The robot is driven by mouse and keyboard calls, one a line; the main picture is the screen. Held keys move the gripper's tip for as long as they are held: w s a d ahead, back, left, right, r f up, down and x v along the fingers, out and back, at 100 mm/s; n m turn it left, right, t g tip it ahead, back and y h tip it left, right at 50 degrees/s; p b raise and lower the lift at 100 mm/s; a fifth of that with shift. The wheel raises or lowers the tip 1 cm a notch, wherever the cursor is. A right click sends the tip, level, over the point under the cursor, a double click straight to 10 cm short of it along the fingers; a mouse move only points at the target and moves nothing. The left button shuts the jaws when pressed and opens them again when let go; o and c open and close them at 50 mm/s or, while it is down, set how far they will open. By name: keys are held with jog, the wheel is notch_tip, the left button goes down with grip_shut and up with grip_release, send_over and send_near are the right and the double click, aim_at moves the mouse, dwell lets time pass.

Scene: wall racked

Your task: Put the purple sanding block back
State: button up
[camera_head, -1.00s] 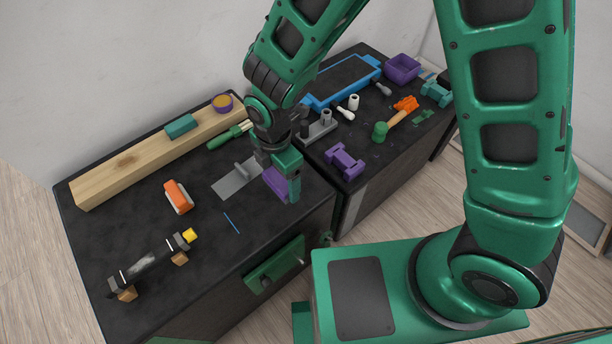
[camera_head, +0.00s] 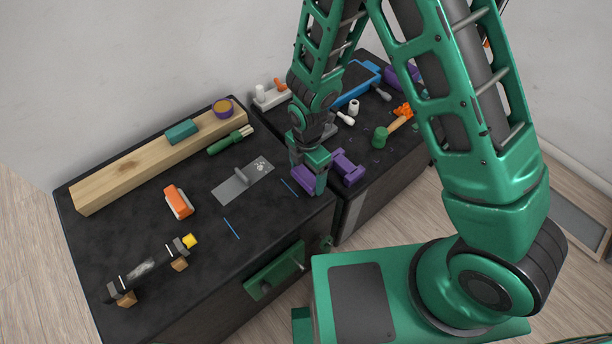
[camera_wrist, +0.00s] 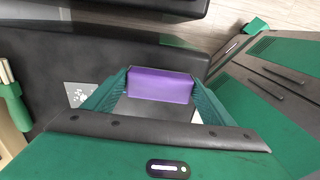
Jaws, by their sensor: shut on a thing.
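My gripper (camera_head: 311,180) is shut on the purple sanding block (camera_head: 303,176), near the right edge of the left black workbench. In the wrist view the block (camera_wrist: 160,86) sits between the two green fingers, its long purple face showing. A short blue line (camera_head: 289,187) lies on the bench just left of the block. A second blue line (camera_head: 231,228) lies further left and nearer the front. Whether the block touches the bench top is unclear.
A grey trowel (camera_head: 243,182) lies left of my gripper. An orange-and-white block (camera_head: 178,202) and a black tool (camera_head: 150,264) on wooden rests are further left. A purple clamp-like object (camera_head: 347,168) stands close on the right bench. The bench middle around the blue lines is clear.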

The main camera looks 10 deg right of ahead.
aim_at(307, 175)
jog(key=shift+f, duration=0.6)
jog(key=shift+f, duration=0.5)
jog(key=o, duration=1.2)
notch_tip(307, 175, up, 11)
jog(key=shift+r, duration=0.25)
